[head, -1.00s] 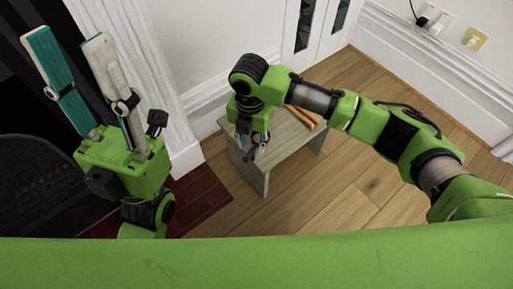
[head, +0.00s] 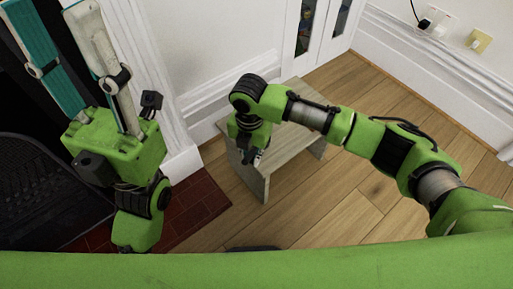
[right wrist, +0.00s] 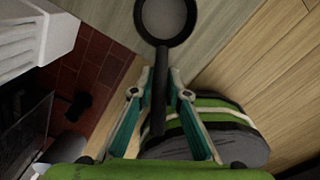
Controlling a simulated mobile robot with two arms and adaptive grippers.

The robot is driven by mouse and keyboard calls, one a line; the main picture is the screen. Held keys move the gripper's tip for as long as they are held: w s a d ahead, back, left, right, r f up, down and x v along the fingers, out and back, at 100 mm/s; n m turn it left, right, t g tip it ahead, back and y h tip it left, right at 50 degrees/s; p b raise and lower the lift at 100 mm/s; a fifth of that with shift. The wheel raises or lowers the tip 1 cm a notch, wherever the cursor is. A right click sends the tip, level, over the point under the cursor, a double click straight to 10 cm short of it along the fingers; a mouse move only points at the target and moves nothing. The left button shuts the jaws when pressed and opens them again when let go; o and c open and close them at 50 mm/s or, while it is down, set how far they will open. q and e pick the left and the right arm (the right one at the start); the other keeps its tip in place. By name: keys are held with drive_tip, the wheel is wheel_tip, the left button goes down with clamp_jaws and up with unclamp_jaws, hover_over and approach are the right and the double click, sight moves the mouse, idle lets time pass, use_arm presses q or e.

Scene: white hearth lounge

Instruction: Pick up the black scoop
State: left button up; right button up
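The black scoop (right wrist: 166,18), a round dark-rimmed pan with a grey inside and a long straight handle, shows at the top of the right wrist view. Its head is over the bench top (right wrist: 108,15). Its handle points down between the two fingers of my right gripper (right wrist: 160,74). The fingers are apart, with a gap on each side of the handle. In the head view my right gripper (head: 253,158) is low over the bench (head: 283,158), and the scoop cannot be made out there. My left gripper (head: 45,8) is open and empty at the upper left.
A white moulded wall (head: 222,50) stands behind the bench. A dark fireplace screen (head: 45,190) and red hearth tiles (head: 190,215) are on the left. Wooden floor (head: 360,200) to the right of the bench is clear.

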clamp_jaws()
drive_tip(key=shift+r, duration=0.1)
